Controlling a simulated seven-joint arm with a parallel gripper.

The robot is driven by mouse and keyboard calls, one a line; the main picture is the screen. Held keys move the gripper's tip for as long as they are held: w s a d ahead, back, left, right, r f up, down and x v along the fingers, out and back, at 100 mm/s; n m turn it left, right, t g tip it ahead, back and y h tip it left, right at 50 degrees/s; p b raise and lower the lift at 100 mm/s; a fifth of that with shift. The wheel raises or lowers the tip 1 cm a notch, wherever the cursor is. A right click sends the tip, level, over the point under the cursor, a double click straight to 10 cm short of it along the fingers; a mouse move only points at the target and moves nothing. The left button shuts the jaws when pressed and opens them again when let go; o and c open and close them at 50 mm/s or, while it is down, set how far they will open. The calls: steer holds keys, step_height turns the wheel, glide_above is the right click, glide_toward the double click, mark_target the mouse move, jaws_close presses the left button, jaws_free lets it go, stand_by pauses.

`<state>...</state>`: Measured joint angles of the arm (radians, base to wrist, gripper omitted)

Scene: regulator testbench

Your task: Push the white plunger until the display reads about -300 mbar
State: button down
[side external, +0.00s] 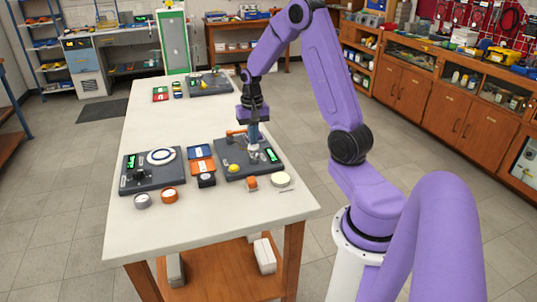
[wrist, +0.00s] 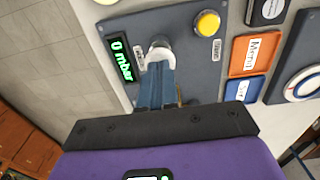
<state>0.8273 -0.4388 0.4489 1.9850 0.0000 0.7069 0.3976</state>
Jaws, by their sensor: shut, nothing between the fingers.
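My gripper (side external: 254,146) is shut and empty, pointing down over the right-hand dark grey panel on the bench. In the wrist view its blue fingers (wrist: 157,72) reach to the white plunger (wrist: 160,46) and cover part of it. I cannot tell whether the fingertips touch it. The display (wrist: 122,58) on the same panel reads 0 mbar in green; it also shows in the side view (side external: 271,156), too small to read there. A yellow knob (wrist: 207,23) sits on the panel beside the plunger.
An orange-topped block marked Menu (wrist: 255,53) and a blue one (wrist: 245,89) lie beside the panel. Another dark panel (side external: 152,180) with a ring dial (side external: 160,157) stands to the left. Small round pieces, one orange (side external: 169,196), lie near the front edge. The bench middle (side external: 180,125) is clear.

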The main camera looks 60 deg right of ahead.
steer(key=shift+f, duration=1.35)
steer(key=shift+r, duration=1.7)
steer(key=shift+f, duration=1.75)
steer(key=shift+r, duration=1.75)
